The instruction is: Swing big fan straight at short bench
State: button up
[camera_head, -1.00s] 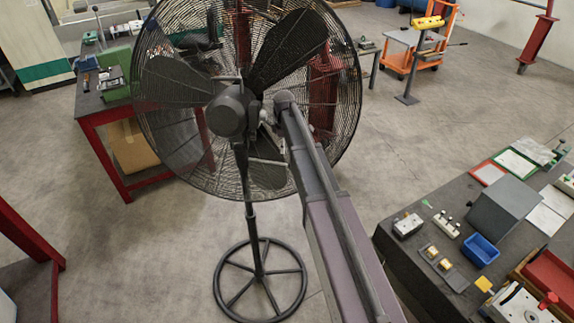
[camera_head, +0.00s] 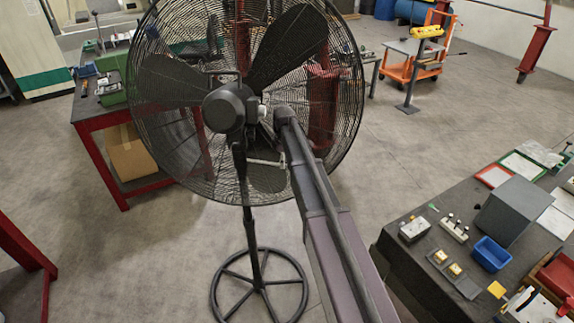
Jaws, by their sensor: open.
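The big fan (camera_head: 230,107) stands in the middle of the head view on a pole with a round spoked base (camera_head: 259,286). Its motor housing is on the near side, so its back is towards me and its front faces away. My arm reaches up from the bottom and ends just right of the motor, seemingly close to it. I cannot make out the gripper fingers there, nor whether they touch the fan. A small low bench (camera_head: 369,67) shows partly behind the cage's right side. I cannot tell whether it is the short bench.
A red-framed workbench (camera_head: 103,122) with green boxes and a cardboard carton (camera_head: 130,153) stands left behind the fan. A dark table (camera_head: 404,255) with a blue bin (camera_head: 490,254) stands at the right. An orange cart (camera_head: 420,65) is at the back. Floor is clear between fan and cart.

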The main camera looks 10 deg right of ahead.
jog(key=shift+f, duration=0.15)
grip_shut()
jog(key=shift+d, duration=0.25)
jog(key=shift+a, duration=0.2)
jog(key=shift+w, duration=0.15)
jog(key=shift+w+a, duration=0.1)
